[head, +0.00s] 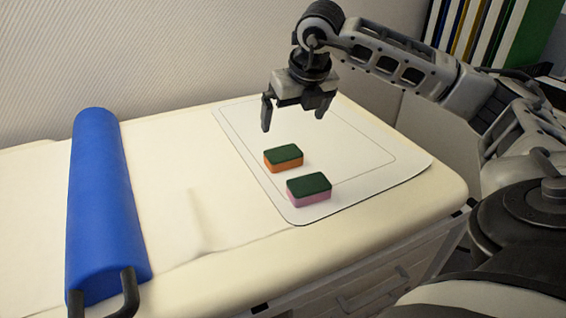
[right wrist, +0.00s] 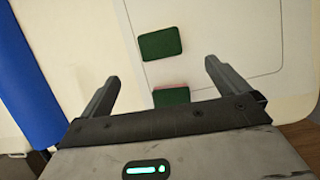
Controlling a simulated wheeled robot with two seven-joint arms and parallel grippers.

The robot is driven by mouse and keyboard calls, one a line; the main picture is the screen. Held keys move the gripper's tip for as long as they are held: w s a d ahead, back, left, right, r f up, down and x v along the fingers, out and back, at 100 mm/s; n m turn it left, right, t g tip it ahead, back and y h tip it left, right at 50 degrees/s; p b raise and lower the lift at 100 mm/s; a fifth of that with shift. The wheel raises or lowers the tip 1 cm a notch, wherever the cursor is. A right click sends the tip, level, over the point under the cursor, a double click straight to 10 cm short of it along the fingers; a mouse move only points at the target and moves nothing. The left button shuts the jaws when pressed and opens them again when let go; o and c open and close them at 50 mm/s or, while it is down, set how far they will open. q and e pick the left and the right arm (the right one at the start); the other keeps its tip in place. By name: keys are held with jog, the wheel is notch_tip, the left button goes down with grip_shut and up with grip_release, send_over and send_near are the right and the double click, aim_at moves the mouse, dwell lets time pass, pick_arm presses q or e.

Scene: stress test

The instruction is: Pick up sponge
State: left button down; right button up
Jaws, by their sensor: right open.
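Two sponges lie on a white mat (head: 370,190). One sponge is orange with a dark green top (head: 283,158); the other is pink with a dark green top (head: 309,189) and lies nearer the front edge. My right gripper (head: 293,120) is open and empty, above the mat and behind the sponges in the head view. In the right wrist view, a green-topped sponge (right wrist: 161,43) lies beyond the fingers, and another green-topped sponge (right wrist: 171,96) shows between them, partly hidden by the gripper body. My left gripper is not in view.
The mat lies on a cream padded bench (head: 160,170). A blue bolster (head: 100,205) with a dark handle lies across the bench at left. A wall stands behind, with binders (head: 490,30) at the back right. The bench between bolster and mat is clear.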

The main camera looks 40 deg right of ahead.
jog(key=b, duration=0.1)
send_over(284, 153)
jog(key=s, duration=0.2)
jog(key=f, duration=0.6)
jog(key=shift+a+f, duration=0.3)
jog(key=shift+f, duration=0.1)
jog(key=x, duration=0.3)
jog(key=shift+w+f+b, duration=0.1)
jog(key=shift+f+b, duration=0.2)
jog(key=shift+f, duration=0.05)
jog(key=shift+w+f, duration=0.2)
jog(key=shift+f, duration=0.3)
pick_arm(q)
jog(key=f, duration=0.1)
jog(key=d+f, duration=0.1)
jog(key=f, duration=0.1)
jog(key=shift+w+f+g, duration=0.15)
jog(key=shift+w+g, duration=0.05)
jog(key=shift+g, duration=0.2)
pick_arm(e)
jog(key=c, duration=1)
